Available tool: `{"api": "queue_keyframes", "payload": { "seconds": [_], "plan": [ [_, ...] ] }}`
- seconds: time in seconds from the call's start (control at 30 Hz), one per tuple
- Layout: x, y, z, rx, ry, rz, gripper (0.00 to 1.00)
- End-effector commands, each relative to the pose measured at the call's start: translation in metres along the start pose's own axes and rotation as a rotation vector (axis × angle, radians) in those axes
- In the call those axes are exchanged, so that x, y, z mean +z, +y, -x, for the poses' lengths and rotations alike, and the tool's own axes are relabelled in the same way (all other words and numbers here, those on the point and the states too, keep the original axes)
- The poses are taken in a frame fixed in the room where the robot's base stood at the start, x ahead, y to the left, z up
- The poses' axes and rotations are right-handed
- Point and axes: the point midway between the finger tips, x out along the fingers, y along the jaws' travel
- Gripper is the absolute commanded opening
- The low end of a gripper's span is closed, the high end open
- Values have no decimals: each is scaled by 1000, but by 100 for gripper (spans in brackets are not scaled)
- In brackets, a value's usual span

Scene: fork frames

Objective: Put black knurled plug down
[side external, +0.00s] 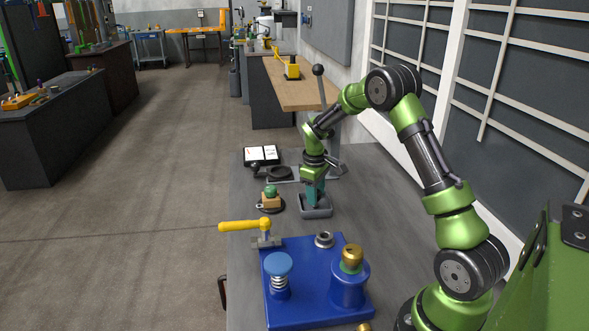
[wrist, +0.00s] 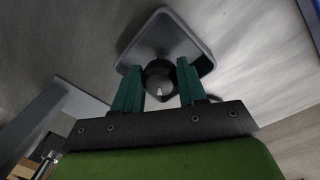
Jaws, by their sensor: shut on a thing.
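My gripper (side external: 315,200) points down over a small grey tray (side external: 326,212) on the table. In the wrist view its two teal fingers (wrist: 159,72) are shut on the black knurled plug (wrist: 158,80), a dark round piece with a pale spot in it. I cannot tell whether the plug touches the tray floor. In the side view the fingers and the tray wall hide the plug.
A black-and-white case (side external: 261,155) and a lever press (side external: 320,85) are behind.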

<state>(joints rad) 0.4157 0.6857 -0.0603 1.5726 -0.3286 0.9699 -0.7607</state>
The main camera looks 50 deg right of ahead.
Motion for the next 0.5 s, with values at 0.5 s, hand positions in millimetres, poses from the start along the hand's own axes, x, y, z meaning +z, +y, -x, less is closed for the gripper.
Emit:
{"api": "queue_keyframes", "payload": {
  "seconds": [0.5],
  "plan": [
    [0, -1, -6, 1, 1, -1, 60]
  ]
}}
